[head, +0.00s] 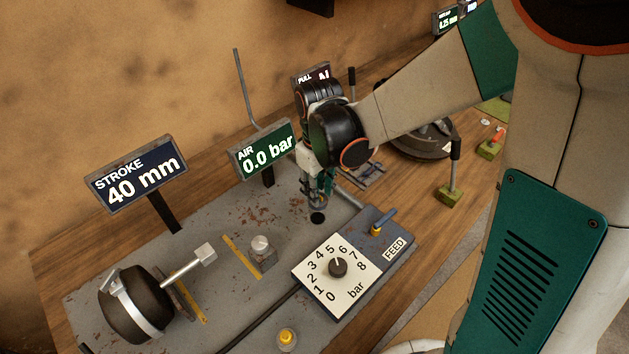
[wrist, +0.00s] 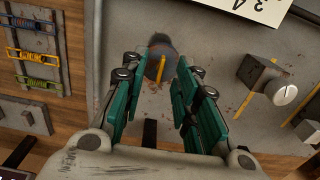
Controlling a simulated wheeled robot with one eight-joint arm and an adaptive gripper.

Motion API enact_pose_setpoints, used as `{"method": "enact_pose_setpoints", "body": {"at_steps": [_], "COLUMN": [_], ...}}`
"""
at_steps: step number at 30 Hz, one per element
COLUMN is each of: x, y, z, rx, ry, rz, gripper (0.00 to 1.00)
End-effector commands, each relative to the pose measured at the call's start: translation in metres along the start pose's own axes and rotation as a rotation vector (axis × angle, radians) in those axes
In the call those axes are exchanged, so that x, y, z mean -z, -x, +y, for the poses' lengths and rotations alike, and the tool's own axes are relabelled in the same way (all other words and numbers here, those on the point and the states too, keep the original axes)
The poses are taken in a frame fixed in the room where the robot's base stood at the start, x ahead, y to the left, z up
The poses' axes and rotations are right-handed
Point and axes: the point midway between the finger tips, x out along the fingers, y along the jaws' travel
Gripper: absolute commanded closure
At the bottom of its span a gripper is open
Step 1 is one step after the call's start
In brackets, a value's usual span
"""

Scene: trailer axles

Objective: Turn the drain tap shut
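What looks like the drain tap (wrist: 161,68), a grey round fitting with a narrow yellow bar across it, shows between the fingers in the wrist view. My gripper (wrist: 157,68) is open and points down over the plate, with a green-padded finger on each side of the fitting. Whether either finger touches it, I cannot tell. In the head view my gripper (head: 318,200) hides most of the fitting, and a dark round spot (head: 317,218) shows just below it. The air sign (head: 265,150) reads 0.0 bar.
The bar dial (head: 338,267) and the feed lever (head: 384,218) stand in front of my gripper. A silver-topped post (head: 262,248) and a black canister (head: 135,304) stand to the left. The stroke sign (head: 136,174) reads 40 mm. A rack of coloured pieces (wrist: 35,60) lies nearby.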

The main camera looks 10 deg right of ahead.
Motion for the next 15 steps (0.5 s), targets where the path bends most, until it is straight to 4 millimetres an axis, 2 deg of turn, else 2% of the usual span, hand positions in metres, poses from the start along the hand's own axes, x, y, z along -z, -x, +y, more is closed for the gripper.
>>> {"method": "enact_pose_setpoints", "body": {"at_steps": [4, 13, 15], "x": [0.0000, -0.0004, -0.0004], "y": [-0.0093, -0.0101, -0.0101], "z": [0.0001, 0.0001, 0.0000], "rx": [0.000, 0.000, 0.000], "ry": [0.000, 0.000, 0.000], "rz": [0.000, 0.000, 0.000], "gripper": [0.72, 0.72, 0.88]}}
